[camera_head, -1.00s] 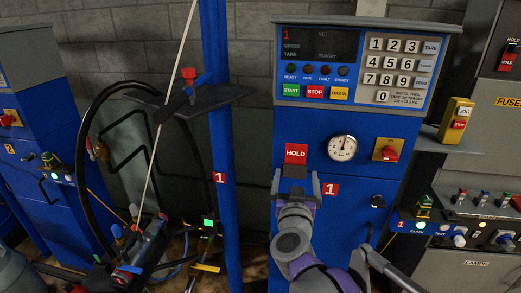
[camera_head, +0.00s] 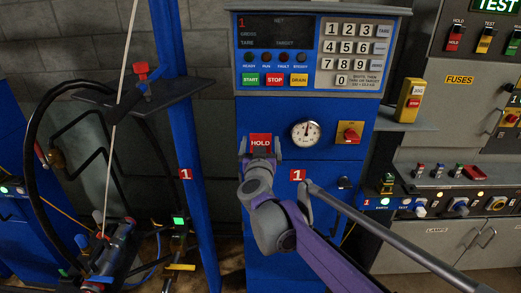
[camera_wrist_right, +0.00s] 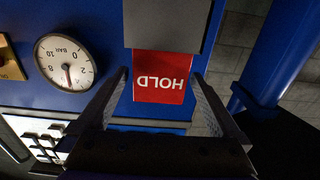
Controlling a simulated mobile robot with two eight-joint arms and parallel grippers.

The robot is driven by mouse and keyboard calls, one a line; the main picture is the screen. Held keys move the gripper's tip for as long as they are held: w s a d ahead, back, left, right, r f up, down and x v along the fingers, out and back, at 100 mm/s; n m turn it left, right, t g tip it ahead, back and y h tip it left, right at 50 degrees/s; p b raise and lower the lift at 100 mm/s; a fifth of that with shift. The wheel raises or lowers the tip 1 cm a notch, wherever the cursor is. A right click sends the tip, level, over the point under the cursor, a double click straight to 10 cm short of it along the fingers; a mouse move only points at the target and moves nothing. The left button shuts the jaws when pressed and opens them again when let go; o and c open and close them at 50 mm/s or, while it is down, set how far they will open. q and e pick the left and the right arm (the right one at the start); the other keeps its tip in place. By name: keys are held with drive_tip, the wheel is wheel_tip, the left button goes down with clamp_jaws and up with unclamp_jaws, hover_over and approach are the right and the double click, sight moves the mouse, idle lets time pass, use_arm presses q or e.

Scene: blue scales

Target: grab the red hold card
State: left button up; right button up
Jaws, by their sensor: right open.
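The red HOLD card (camera_head: 261,141) hangs on the front of the blue cabinet, below the keypad panel and left of the round gauge. My right gripper (camera_head: 261,148) is raised in front of the card, with a finger on each side of it. In the right wrist view the card (camera_wrist_right: 161,78) shows upside down below a grey block (camera_wrist_right: 168,25), between the two open fingers of my right gripper (camera_wrist_right: 163,85). I cannot tell whether the fingers touch it. My left gripper is out of view.
A blue post (camera_head: 186,200) stands to the left.

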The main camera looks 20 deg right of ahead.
drive_tip(key=shift+w+d, duration=0.15)
drive_tip(key=shift+w, duration=0.15)
drive_tip(key=c, duration=1.2)
drive_tip(key=shift+c, duration=0.2)
drive_tip(key=shift+r, duration=0.1)
